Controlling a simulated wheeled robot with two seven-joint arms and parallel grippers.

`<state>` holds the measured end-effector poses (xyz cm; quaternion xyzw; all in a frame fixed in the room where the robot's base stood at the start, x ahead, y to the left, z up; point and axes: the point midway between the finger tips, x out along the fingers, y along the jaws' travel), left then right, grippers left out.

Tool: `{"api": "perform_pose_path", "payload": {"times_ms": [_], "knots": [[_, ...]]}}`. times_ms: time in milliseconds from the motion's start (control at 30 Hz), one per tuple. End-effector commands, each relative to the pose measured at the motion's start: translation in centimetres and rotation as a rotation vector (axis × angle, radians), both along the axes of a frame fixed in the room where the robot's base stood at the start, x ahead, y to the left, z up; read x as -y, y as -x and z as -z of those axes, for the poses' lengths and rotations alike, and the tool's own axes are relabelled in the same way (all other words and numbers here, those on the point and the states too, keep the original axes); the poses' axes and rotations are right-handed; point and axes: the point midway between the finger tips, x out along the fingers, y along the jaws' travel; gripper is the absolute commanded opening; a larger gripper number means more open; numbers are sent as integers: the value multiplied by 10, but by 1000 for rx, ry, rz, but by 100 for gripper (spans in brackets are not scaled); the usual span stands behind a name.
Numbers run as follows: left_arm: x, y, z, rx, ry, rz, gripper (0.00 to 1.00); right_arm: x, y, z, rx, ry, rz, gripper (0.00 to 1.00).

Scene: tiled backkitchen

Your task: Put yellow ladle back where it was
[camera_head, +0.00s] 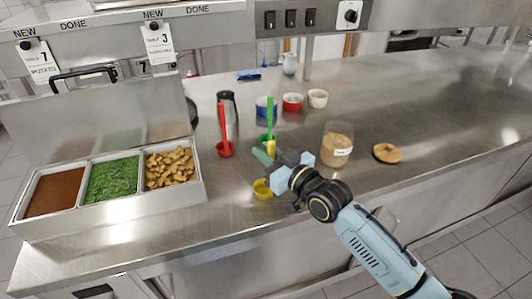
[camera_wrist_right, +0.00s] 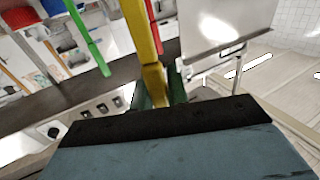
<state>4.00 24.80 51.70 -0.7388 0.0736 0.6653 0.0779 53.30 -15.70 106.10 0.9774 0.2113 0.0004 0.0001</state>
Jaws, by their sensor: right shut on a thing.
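The yellow ladle (camera_head: 262,189) is upright, its bowl low over the counter near the front edge; I cannot tell whether it touches. My right gripper (camera_head: 270,160) is shut on its handle, and the gripper hides part of it. In the right wrist view the yellow handle (camera_wrist_right: 145,40) runs down between the fingers (camera_wrist_right: 160,88). The red ladle (camera_head: 224,149) stands to the left and the green ladle (camera_head: 269,118) stands just behind my gripper. My left gripper is not in view.
A tray with three food compartments (camera_head: 120,210) stands at the left. A jar (camera_head: 337,146) and its wooden lid (camera_head: 387,153) are to the right. Blue, red (camera_head: 292,102) and white (camera_head: 317,98) bowls and a dark flask (camera_head: 228,108) stand behind. The right counter is clear.

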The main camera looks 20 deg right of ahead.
Motion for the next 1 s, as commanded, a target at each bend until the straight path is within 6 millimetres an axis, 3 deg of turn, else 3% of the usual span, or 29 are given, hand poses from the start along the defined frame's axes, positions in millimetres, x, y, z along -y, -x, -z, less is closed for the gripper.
{"api": "perform_pose_path", "payload": {"times_ms": [267,300,467,800,1000], "knots": [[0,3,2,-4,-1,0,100,0,0,2,1,0,0,0],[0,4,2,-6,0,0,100,0,0,2,1,0,0,19],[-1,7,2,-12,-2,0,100,0,0,2,1,0,0,38],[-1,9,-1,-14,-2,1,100,0,0,-3,1,0,0,38],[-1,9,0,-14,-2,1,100,12,28,0,-2,3,-1,38]]}}
